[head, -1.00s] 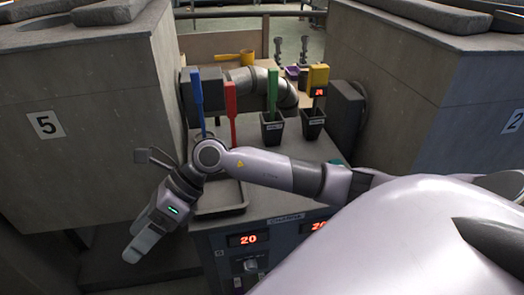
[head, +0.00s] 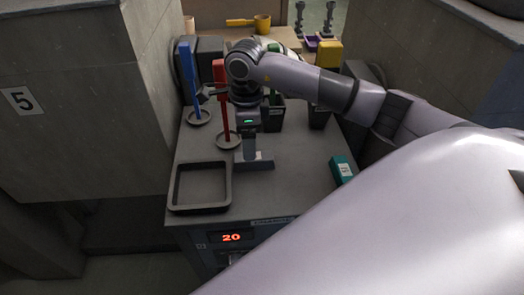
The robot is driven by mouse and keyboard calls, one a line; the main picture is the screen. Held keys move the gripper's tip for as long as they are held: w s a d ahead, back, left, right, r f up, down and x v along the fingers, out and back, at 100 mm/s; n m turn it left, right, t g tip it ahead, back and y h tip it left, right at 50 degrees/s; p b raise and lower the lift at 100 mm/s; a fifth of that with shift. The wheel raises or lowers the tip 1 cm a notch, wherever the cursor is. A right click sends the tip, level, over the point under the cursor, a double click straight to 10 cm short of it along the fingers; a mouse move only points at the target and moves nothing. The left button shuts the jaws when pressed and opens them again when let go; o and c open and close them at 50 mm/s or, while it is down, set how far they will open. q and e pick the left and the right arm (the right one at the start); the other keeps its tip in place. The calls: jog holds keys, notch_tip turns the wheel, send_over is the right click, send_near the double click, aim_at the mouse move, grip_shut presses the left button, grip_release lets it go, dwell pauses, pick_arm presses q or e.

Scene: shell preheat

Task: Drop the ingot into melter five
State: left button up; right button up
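The melter marked 5 (head: 75,130) is the big grey block at the left; its top opening is out of view. My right arm comes in from the right, and its gripper (head: 249,152) points down over the bench between the melters. A small grey bar (head: 262,164), possibly the ingot, lies at the fingertips on the bench. The fingers overlap in this view, so I cannot tell whether they are closed on it. My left gripper is not in view.
An empty black tray (head: 174,190) sits at the bench's front left. Blue (head: 187,66) and red (head: 219,75) handled tools stand on round bases behind it. A teal box (head: 342,168) lies to the right. A red display (head: 232,237) reads 20.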

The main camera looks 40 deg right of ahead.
aim_at(264, 159)
jog(key=shift+d, duration=0.3)
jog(key=shift+d+f, duration=0.1)
jog(key=shift+f, duration=0.1)
jog(key=f, duration=0.2)
jog(key=f+p, duration=0.1)
jog(key=f, duration=0.1)
jog(key=d+f, duration=0.1)
jog(key=f, duration=0.1)
jog(key=shift+w+f, duration=0.2)
jog(key=shift+f, duration=0.1)
jog(key=c, duration=1.3)
grip_shut()
jog(key=shift+w+r, duration=0.1)
jog(key=shift+r, duration=0.1)
